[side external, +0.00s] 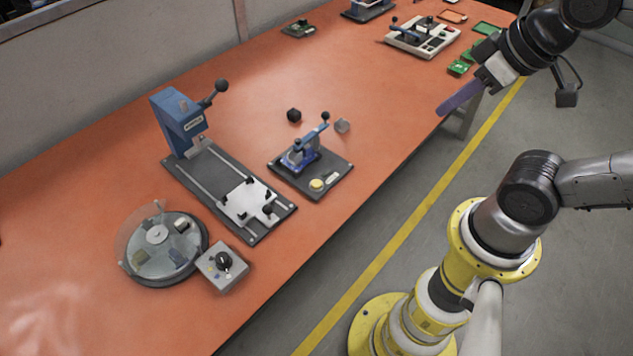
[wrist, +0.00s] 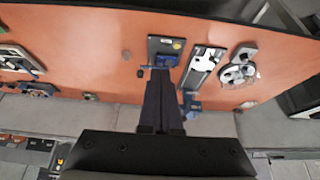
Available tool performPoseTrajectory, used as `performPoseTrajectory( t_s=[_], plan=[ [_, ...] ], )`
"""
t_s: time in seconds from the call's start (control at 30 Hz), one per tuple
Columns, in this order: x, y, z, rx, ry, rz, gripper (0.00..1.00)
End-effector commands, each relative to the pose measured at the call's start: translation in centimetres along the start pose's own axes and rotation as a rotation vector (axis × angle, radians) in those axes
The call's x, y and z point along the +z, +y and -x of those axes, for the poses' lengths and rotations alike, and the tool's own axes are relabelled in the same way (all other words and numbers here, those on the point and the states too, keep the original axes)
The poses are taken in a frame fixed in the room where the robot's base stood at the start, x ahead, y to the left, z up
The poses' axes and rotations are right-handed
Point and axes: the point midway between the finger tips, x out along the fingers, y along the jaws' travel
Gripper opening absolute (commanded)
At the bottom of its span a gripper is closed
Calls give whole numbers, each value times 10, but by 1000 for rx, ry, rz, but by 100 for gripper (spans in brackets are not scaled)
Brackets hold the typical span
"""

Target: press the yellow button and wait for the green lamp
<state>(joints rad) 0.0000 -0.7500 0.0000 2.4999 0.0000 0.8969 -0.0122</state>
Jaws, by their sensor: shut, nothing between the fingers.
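The yellow button (side external: 317,184) is a round cap on the front corner of a dark base plate (side external: 338,175), which also carries a small blue lever press (side external: 300,154). In the wrist view the yellow button (wrist: 177,45) shows near the top centre on the same plate. No lit green lamp can be made out. My gripper (side external: 441,110) is shut and empty, its long dark blue fingers held above the table's right edge, well to the right of the button. In the wrist view my gripper (wrist: 160,84) points up the picture, with its tips below the plate.
A tall blue press (side external: 180,120) stands left of the plate. A round turntable (side external: 150,263) and a grey knob box (side external: 222,267) are at front left. A black cube (side external: 294,115) and a grey piece (side external: 342,125) lie behind the plate. Orange table is bare between.

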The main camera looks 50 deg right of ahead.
Motion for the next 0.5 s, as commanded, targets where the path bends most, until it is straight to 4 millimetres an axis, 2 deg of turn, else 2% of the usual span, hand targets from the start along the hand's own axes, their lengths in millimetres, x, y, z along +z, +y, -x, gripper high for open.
performPoseTrajectory(
  t_s=[0.13, 0.23, 0.37, 0.5],
  plan=[
    [-20, 1, 2, 6, 90, 73, 0],
    [-50, 2, 4, 23, 205, 155, 0],
    [-91, 1, -8, 54, 321, 289, 0],
    [-129, -3, -32, 88, 412, 437, 0]
  ],
)
